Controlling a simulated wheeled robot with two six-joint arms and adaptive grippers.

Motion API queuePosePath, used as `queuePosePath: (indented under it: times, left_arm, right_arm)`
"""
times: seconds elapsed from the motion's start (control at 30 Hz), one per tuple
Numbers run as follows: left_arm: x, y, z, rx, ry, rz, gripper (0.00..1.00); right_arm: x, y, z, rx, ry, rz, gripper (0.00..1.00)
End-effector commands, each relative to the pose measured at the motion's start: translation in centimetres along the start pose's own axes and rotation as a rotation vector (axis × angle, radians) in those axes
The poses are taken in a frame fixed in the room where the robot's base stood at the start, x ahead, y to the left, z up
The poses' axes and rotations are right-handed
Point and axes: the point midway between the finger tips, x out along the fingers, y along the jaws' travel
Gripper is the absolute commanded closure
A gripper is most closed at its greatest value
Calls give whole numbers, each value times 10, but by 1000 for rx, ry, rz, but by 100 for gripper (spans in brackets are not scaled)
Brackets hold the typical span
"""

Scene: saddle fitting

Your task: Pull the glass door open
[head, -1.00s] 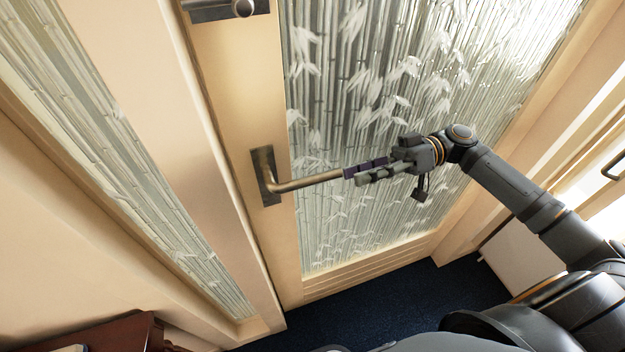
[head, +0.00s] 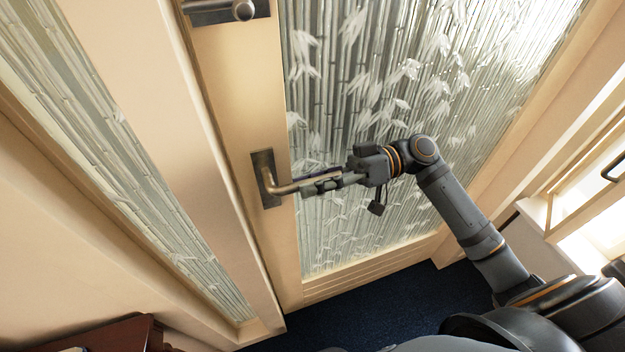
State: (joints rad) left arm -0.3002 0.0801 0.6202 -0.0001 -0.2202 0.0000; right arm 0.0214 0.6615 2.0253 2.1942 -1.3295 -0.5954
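The glass door (head: 400,110) has a pale wooden frame and a panel with a bamboo pattern. It looks closed. Its metal lever handle (head: 279,189) sticks out to the right from a plate on the door's left stile and looks level. My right gripper (head: 306,183) is at the lever, with its fingers along the lever's outer part, hiding the lever's end. Whether the fingers press on the lever or stand open around it, I cannot tell. My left gripper is not in view.
A metal lock fitting (head: 230,10) sits higher on the stile. A narrow bamboo-patterned side panel (head: 120,160) is at left. A dark red wooden piece of furniture (head: 110,336) stands at bottom left. Dark blue carpet (head: 370,305) lies clear before the door. A window (head: 600,215) is at right.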

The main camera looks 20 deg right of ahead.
Motion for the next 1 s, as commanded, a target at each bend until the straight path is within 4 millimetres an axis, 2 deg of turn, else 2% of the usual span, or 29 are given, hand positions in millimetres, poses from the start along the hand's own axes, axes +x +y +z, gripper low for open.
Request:
queuePosePath:
  times: [0.23,0.5,0.87,1.0]
  left_arm:
    - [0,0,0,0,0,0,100]
    - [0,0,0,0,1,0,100]
    - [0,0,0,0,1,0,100]
    - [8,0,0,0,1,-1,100]
  right_arm:
    - [0,0,0,0,0,0,62]
    - [0,0,0,0,0,0,99]
    - [0,0,0,0,1,0,100]
    - [4,2,3,-2,12,-9,100]
